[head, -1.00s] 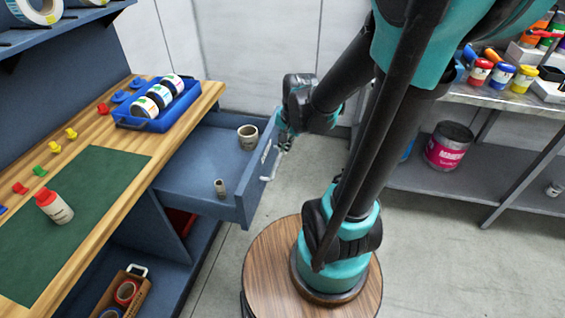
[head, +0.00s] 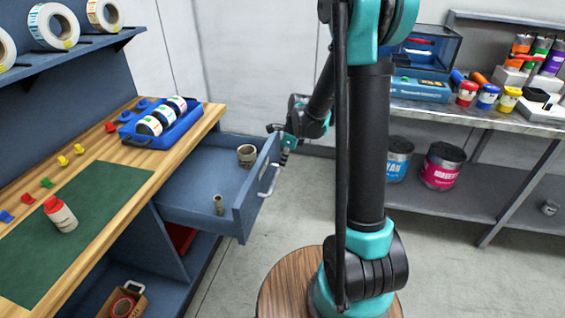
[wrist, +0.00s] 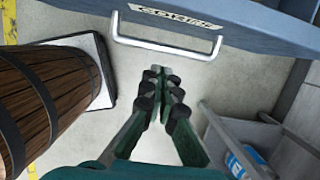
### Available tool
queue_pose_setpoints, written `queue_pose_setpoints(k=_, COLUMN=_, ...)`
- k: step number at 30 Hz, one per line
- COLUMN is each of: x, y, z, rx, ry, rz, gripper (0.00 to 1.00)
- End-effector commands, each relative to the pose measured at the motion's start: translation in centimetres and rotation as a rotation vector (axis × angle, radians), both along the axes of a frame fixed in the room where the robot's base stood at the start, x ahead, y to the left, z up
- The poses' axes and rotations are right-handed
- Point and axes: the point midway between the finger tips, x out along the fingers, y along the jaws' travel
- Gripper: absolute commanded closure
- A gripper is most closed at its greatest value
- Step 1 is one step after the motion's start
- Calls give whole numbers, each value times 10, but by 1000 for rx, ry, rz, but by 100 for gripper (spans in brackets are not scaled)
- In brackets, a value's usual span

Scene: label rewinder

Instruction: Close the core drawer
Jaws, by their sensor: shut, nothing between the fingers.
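The core drawer (head: 180,198) is pulled out from the bench in the head view, with two cardboard cores inside, a wider one (head: 246,156) and a thin one (head: 219,204). Its front carries a pale bar handle (head: 268,182). In the wrist view the handle (wrist: 165,50) and a label reading CORES (wrist: 175,16) show at the top. My gripper (head: 285,158) is beside the drawer front's outer side, near the handle. In the wrist view my gripper (wrist: 162,75) is shut and empty, its tips just below the handle. Whether the tips touch the handle or drawer I cannot tell.
A blue tray of label rolls (head: 160,122) stands on the wooden bench top. A red-capped bottle (head: 60,214) is on the green mat (head: 95,230). A wooden barrel (wrist: 45,100) shows left in the wrist view. A metal shelf (head: 450,197) with paint cans stands right.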

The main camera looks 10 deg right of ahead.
Motion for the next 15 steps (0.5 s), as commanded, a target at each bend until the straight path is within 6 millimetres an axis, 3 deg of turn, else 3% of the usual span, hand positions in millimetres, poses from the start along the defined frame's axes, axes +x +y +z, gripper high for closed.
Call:
queue_pose_setpoints(k=12, x=6, y=15, z=-65, rx=0, ry=-1, rz=3, gripper=100)
queue_pose_setpoints(k=15, x=9, y=26, z=-70, rx=0, ry=-1, rz=5, gripper=100)
